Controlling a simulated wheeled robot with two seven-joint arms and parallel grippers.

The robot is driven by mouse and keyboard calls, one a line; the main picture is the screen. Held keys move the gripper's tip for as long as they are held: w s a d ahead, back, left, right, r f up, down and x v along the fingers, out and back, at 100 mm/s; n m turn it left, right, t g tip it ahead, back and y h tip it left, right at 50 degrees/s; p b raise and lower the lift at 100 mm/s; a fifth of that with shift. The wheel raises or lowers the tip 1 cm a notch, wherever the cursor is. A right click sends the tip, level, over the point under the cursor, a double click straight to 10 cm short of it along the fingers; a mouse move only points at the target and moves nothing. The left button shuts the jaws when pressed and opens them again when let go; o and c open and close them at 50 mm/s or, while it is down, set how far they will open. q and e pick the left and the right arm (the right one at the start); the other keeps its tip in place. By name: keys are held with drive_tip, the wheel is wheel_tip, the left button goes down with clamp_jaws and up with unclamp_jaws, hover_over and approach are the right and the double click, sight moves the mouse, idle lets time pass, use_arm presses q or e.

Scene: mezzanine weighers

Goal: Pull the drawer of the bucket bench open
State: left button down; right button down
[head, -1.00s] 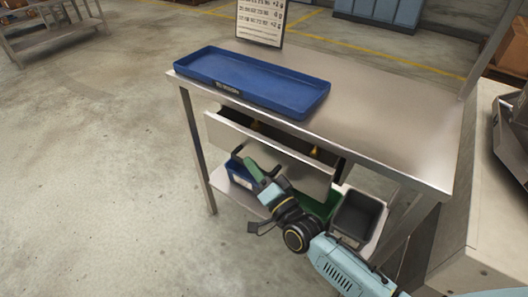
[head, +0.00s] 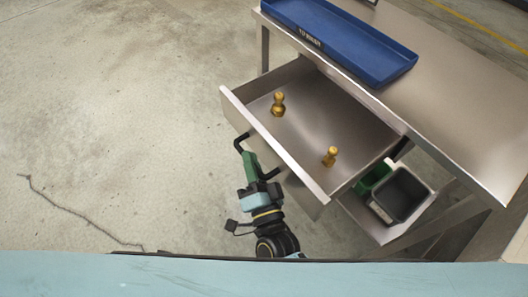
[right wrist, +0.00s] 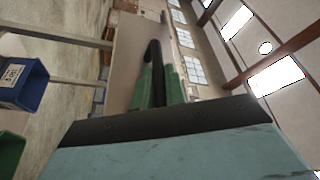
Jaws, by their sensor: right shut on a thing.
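The drawer (head: 313,110) of the bucket bench (head: 455,85) is pulled well out from under the top, and its inside shows. Its pale front panel (head: 275,146) faces the lower left. My right gripper (head: 250,162) is at the outer side of this panel, its green fingers shut on the black drawer handle (head: 240,140). In the right wrist view the handle (right wrist: 153,57) runs between the green fingers (right wrist: 155,86). My left gripper is not in view.
Two brass weights, one farther left (head: 278,104) and one nearer right (head: 330,156), stand in the drawer. A blue tray (head: 345,35) lies on the bench top. A black bin (head: 403,195) and a green bin (head: 373,178) sit on the lower shelf.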

drive_tip(key=shift+s+a, duration=0.2)
drive_tip(key=shift+a, duration=0.05)
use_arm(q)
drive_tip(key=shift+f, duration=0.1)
use_arm(e)
drive_tip(key=c, duration=1.5)
unclamp_jaws()
drive_tip(key=shift+o, duration=0.2)
